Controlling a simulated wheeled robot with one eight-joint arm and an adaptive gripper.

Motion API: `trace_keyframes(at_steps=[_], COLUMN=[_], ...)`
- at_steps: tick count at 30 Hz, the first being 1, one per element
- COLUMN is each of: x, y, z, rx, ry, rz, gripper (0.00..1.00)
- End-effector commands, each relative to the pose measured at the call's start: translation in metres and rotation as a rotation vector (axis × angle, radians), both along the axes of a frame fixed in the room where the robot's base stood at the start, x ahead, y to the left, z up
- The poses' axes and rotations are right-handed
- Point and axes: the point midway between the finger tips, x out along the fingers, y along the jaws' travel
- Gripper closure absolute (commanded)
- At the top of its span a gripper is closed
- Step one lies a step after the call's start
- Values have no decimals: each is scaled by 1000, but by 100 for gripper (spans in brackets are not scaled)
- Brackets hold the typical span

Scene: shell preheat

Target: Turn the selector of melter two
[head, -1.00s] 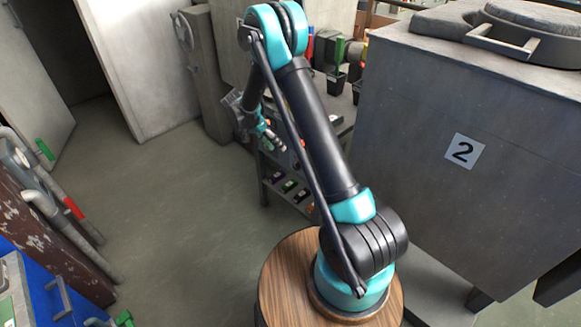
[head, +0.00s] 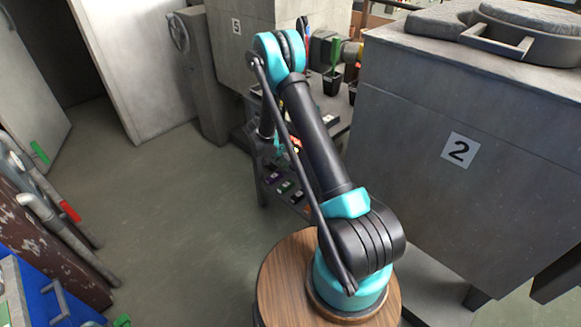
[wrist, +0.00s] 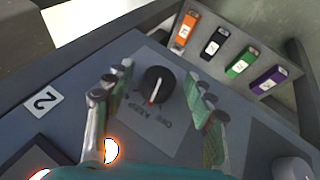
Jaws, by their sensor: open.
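The selector (wrist: 157,86) is a round black knob with a pale and red pointer line, on a grey plate (wrist: 135,118) with upside-down lettering I cannot read surely. A white "2" label (wrist: 42,101) marks the blue-grey panel. In the wrist view my gripper (wrist: 161,84) is open, one finger on each side of the knob. I see a gap on both sides; how near the fingertips are in height I cannot tell. In the head view my arm hides the gripper and knob. The grey melter marked 2 (head: 410,110) stands at right.
Orange, black, green and purple labelled pieces (wrist: 238,62) sit in a rack beyond the panel. Bright round lights (wrist: 111,150) glow at the panel's lower left. A grey cabinet marked 5 (head: 235,50) stands behind my arm. The floor (head: 170,200) at left is clear.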

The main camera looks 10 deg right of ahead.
Motion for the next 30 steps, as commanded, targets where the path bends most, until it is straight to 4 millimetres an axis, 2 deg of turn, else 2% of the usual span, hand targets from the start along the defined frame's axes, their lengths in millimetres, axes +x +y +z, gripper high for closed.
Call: trace_keyframes(at_steps=[5, 17, 23, 30], x=[0, 0, -2, -4], y=[0, 0, -1, -3], z=[0, 0, 1, 1], rx=[0, 0, 41, 174], ry=[0, 0, -57, -240], rz=[0, 0, 0, 0], gripper=[47, 95, 95, 95])
